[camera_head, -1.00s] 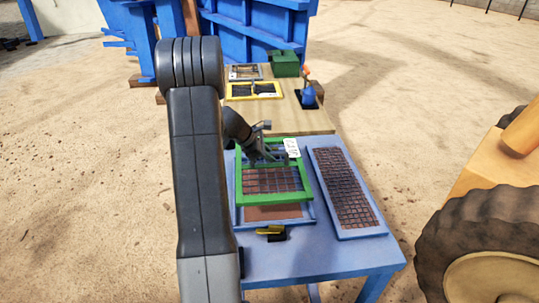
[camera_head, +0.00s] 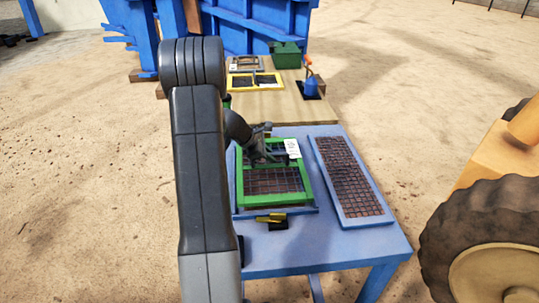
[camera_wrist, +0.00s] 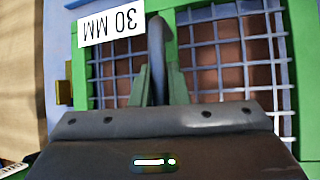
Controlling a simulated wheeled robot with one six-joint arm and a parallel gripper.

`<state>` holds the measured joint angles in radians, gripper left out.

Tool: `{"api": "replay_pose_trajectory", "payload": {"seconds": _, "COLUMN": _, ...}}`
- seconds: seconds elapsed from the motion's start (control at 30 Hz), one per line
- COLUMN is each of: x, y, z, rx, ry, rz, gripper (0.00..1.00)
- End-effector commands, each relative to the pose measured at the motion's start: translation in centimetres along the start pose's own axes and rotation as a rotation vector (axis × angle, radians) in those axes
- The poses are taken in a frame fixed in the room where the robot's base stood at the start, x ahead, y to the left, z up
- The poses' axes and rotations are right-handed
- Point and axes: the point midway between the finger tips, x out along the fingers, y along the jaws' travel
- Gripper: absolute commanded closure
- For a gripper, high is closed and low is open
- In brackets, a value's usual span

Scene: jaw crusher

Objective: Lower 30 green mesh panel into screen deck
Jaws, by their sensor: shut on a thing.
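The green mesh panel (camera_head: 308,178), with a white 30 MM label, lies over the blue screen deck (camera_head: 300,211) on the blue table. Only the deck's front edge shows clearly. The panel looks nearly level and lined up with the deck; I cannot tell if it is fully seated. My gripper (camera_head: 262,155) is shut on the panel's upright handle near its middle bar. The wrist view shows the grey handle (camera_wrist: 156,50) between two green brackets, with the green panel (camera_wrist: 190,90) and its label below. The fingertips are mostly hidden.
A blue-framed mesh panel (camera_head: 362,218) lies to the right on the blue table (camera_head: 335,245). A yellow-and-black object (camera_head: 271,219) sits at the deck's front edge. Behind, a wooden table (camera_head: 285,105) holds a yellow-framed panel (camera_head: 254,90), a green box (camera_head: 285,54) and a blue object (camera_head: 311,88).

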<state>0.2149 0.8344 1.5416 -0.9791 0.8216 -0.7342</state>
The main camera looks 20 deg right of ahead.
Motion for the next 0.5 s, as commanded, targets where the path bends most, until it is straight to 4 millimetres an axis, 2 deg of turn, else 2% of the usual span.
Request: {"api": "replay_pose_trajectory", "payload": {"seconds": 0.5, "x": 2.6, "y": -0.8, "z": -1.9, "rx": 0.002, "ry": -0.001, "rz": 0.002, "gripper": 1.0}}
